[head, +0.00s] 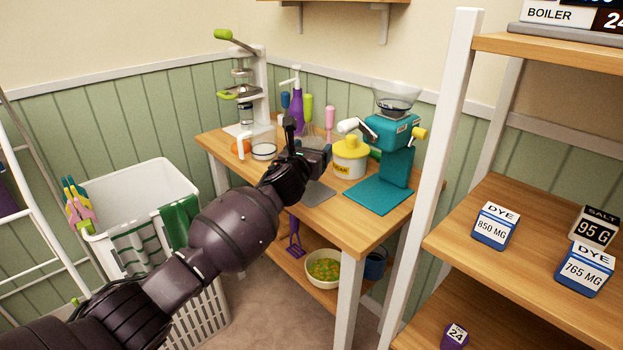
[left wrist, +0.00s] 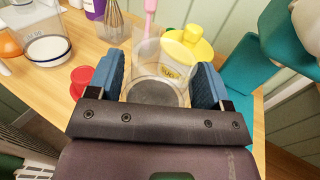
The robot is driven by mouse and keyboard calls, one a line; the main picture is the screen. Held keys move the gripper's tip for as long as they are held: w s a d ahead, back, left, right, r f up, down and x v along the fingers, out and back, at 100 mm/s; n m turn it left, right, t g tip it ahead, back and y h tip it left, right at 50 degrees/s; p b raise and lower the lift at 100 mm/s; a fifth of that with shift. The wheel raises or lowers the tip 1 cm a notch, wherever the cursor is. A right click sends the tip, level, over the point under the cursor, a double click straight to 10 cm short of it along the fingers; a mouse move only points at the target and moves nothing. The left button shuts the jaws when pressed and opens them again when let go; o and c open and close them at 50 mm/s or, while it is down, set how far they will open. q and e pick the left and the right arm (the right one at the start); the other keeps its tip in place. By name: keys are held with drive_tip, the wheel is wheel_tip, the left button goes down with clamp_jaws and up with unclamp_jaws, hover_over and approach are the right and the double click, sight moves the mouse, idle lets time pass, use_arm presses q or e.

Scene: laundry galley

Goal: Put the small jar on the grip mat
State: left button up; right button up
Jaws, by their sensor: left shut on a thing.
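My left gripper (left wrist: 155,82) is shut on a small clear jar in the left wrist view; the jar (left wrist: 148,62) stands between the two blue finger pads. A dark grey round area shows at its bottom; I cannot tell whether this is its base or something seen through it. In the head view the left gripper (head: 307,153) is over the table, and the jar cannot be made out there. A flat grey mat (head: 319,194), seemingly the grip mat, lies on the tabletop just below the gripper, partly hidden by it. My right gripper is not in view.
A yellow-lidded jar (head: 350,157) stands just behind the gripper. A teal appliance (head: 391,135) on a teal base (head: 378,196) stands right of the mat. A red item (left wrist: 82,80) is near the left finger. A white juicer (head: 255,95) stands further left.

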use_arm(q)
wheel_tip(320, 180, down, 2)
drive_tip(key=shift+f, duration=0.1)
drive_tip(key=shift+f+b, duration=0.15)
drive_tip(key=shift+b, duration=0.15)
wheel_tip(320, 180, down, 4)
drive_tip(key=shift+f+b, duration=0.1)
drive_tip(key=shift+b, duration=0.7)
drive_tip(key=shift+f, duration=0.3)
drive_tip(key=shift+r, duration=0.2)
drive_tip(key=shift+c, duration=0.4)
drive_tip(key=shift+r, duration=0.2)
drive_tip(key=shift+f, duration=0.25)
drive_tip(key=o, duration=1.1)
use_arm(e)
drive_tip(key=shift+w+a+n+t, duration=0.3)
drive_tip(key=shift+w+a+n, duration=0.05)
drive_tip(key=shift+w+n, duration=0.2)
use_arm(q)
drive_tip(key=shift+o, duration=0.2)
